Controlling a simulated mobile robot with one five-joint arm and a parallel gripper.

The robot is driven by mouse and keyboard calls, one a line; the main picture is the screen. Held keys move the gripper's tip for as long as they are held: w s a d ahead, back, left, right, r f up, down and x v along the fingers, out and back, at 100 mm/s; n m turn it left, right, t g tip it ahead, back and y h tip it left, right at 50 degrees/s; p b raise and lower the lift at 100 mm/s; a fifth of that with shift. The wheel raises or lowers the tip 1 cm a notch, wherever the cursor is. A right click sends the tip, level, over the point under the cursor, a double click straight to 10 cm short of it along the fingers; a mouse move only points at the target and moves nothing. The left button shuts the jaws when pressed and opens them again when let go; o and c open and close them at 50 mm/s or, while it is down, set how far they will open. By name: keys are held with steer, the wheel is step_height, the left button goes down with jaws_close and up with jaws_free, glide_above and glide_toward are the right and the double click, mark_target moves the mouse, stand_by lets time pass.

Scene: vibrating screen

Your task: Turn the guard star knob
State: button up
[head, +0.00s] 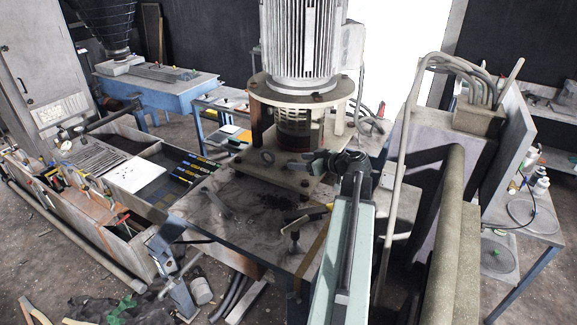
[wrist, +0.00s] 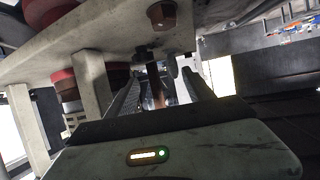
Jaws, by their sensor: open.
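My gripper (head: 312,163) reaches left in the head view, close in front of the lower motor mount. In the wrist view its two ribbed fingers (wrist: 163,73) stand apart, with a gap between them. A brownish upright piece (wrist: 156,86) shows in that gap, beyond or between the fingers; I cannot tell its depth. A small dark knob-like part (wrist: 143,52) sits under the plate edge just above the left fingertip, apparently apart from it. I cannot make out its star shape, so I cannot tell whether it is the guard star knob.
The large ribbed motor (head: 300,40) stands on a flanged mount (head: 300,97) with posts above a steel table (head: 225,215). In the wrist view, a plate with a hex bolt (wrist: 162,14) hangs close above the fingers. A T-handled clamp (head: 292,238) stands near the table's front edge.

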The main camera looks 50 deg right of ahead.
steer(key=shift+m+h, duration=0.3)
steer(key=s+d, duration=0.1)
steer(key=s+d+f, duration=0.1)
steer(key=s, duration=0.1)
steer(key=shift+d+b, duration=0.3)
steer(key=b+x, duration=0.3)
steer(key=x, duration=0.5)
steer(key=shift+a, duration=0.1)
